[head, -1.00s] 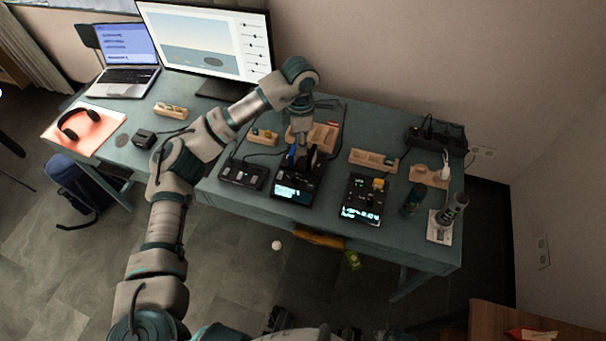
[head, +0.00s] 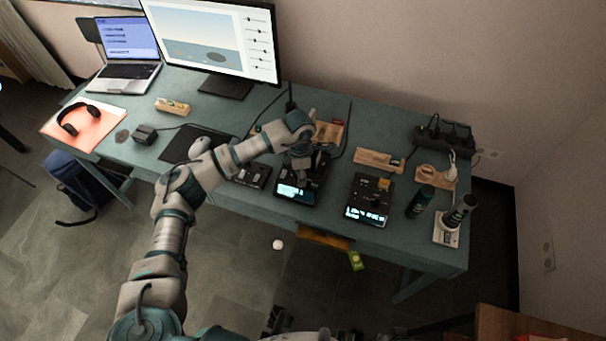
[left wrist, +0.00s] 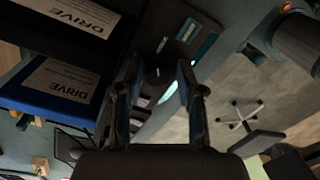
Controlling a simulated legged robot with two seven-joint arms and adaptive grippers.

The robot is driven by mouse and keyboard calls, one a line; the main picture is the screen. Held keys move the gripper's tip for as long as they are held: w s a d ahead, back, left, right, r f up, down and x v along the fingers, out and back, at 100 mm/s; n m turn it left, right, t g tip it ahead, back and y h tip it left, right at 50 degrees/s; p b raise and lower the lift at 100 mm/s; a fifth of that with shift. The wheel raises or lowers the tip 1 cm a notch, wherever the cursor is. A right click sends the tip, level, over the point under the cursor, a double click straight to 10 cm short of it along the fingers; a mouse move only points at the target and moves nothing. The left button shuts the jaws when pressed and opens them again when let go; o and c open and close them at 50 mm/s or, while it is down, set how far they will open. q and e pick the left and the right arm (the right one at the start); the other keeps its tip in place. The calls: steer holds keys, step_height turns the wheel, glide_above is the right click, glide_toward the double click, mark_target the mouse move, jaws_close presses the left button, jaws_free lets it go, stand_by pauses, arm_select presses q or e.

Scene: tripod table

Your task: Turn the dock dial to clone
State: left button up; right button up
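The black dock (head: 296,195) with a lit screen stands near the front middle of the table in the head view. My left gripper (head: 299,174) is right over it and hides part of its top. In the left wrist view, the fingers of my left gripper (left wrist: 159,68) are apart, with the dark dock top between and beyond them. A small knob-like spot shows between the fingertips; I cannot make out its setting or whether a finger touches it. Two drives, one dark (left wrist: 75,18) and one blue-edged (left wrist: 50,90), with DRIVE labels, are close on the left. My right gripper is not in view.
A second black device (head: 367,200) with a lit screen is to the right. A flat black box (head: 250,176) is to the left. Wooden trays (head: 378,160), a dark bottle (head: 420,201) and a power strip (head: 444,139) stand farther right. The monitor (head: 215,40) is behind.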

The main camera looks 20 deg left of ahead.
arm_select(q)
steer(key=shift+a+f, duration=0.1)
steer(key=shift+a, duration=0.85)
steer(key=shift+c, duration=0.7)
steer(key=shift+a, duration=0.1)
steer(key=c, duration=0.4)
steer(key=shift+s, duration=0.1)
jaws_close()
steer(key=shift+d+r, duration=0.2)
steer(key=shift+d, duration=0.85)
steer(key=shift+a, duration=0.2)
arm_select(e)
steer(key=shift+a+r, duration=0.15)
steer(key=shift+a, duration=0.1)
arm_select(q)
steer(key=shift+a, duration=0.15)
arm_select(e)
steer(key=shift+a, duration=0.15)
